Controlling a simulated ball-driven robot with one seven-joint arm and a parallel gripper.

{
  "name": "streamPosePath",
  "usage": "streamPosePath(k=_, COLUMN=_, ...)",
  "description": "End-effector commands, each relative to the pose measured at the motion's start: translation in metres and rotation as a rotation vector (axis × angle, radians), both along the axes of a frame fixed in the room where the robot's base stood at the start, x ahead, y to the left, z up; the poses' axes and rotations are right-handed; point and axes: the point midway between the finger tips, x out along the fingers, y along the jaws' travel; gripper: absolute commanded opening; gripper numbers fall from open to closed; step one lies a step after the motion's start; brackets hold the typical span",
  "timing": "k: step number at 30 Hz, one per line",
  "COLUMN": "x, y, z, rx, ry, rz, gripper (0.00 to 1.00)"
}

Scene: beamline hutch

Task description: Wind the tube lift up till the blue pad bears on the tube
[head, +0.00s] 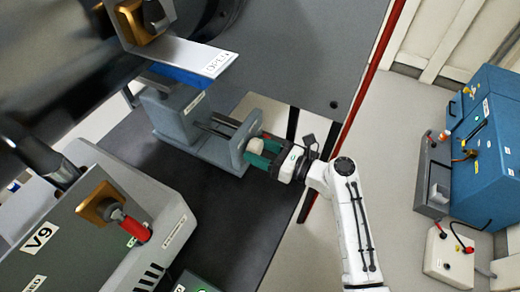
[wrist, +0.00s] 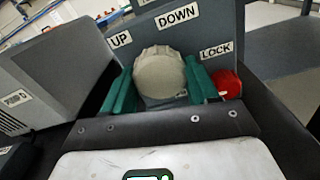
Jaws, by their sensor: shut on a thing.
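The tube lift (head: 208,148) is a grey unit on the black bench, with a grey block at its far end. The blue pad (head: 182,75) shows as a strip above that block, partly hidden by a metal plate. The large dark tube (head: 65,65) is at upper left; I cannot tell whether the pad touches it. My gripper (head: 257,153) is at the lift's near end plate, shut on a pale ribbed knob (wrist: 160,74). In the wrist view its green fingers (wrist: 158,86) are on either side of the knob. UP, DOWN and LOCK labels sit around it.
A red lock knob (wrist: 228,83) is close beside the right finger. A grey V9 box (head: 130,215) with a red-handled valve stands at left. A red post (head: 372,75) rises behind my arm.

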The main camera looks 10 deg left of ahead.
Motion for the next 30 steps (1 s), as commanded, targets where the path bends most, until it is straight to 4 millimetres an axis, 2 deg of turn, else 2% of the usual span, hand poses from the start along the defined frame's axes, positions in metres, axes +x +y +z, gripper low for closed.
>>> streamPosePath(k=20, x=-0.0001, y=-0.0003, z=-0.0016, rx=-0.033, ry=-0.089, rz=-0.001, gripper=0.27)
streamPosePath(k=30, x=0.0, y=-0.0003, z=-0.0036, rx=-0.112, ry=-0.303, rz=-0.001, gripper=0.27)
